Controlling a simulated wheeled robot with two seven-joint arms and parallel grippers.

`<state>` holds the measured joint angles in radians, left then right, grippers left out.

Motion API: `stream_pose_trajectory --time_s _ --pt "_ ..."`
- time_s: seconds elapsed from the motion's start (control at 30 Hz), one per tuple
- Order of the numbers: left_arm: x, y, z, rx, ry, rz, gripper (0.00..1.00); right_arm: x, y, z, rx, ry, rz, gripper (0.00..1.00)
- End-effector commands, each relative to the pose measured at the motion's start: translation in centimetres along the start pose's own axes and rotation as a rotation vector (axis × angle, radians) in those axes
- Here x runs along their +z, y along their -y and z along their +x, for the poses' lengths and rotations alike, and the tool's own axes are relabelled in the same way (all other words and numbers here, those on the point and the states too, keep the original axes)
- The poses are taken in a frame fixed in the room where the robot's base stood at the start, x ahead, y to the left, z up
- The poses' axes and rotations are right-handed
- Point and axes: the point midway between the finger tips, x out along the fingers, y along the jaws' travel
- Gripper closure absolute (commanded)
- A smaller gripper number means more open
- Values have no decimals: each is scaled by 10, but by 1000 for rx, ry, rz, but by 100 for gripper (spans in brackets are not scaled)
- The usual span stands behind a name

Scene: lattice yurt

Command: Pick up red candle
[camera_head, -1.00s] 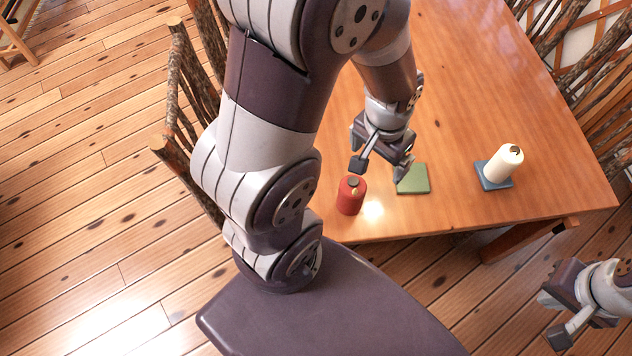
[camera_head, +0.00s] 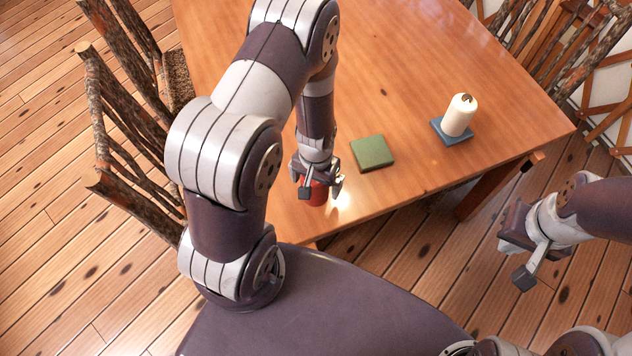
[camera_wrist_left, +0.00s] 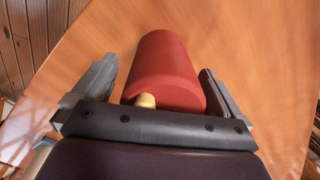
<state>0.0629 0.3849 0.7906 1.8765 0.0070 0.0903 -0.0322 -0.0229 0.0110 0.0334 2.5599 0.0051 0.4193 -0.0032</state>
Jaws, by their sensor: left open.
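The red candle (camera_head: 318,196) stands near the table's front edge, partly hidden by my left gripper (camera_head: 321,190) in the head view. In the left wrist view the red candle (camera_wrist_left: 168,62) lies between the two spread fingers of my left gripper (camera_wrist_left: 160,90), with gaps at both sides. A pale yellow tip shows at its near end. My left gripper is open around the candle and not closed on it. My right gripper (camera_head: 514,258) is open and empty, off the table's front edge at the right.
On the wooden table (camera_head: 410,80), a green coaster (camera_head: 372,153) lies bare right of the candle. A branch chair (camera_head: 125,120) stands at the left side. The table's middle is clear.

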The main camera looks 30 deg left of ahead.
Motion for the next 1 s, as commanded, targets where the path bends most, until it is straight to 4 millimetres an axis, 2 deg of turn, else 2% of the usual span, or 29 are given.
stream_pose_trajectory --time_s 0.17,0.2,0.37,0.4,0.73,0.93,1.0 --pt "0 0 0 0 -1 0 0 0 0 0 0 0 0 100" --pt "0 0 0 0 -1 0 13 0 0 0 0 0 0 100" --pt "0 0 0 0 -1 0 65 0 0 0 0 0 0 100" --pt "0 0 0 0 -1 0 68 0 0 0 0 0 0 100" --pt "-1 0 -7 0 -3 0 68 0 0 0 0 0 0 100" --pt "-2 0 -39 -1 -6 -1 68 0 0 1 0 0 0 100" --pt "-8 -10 -48 -1 -6 6 68 0 0 3 0 0 0 100"
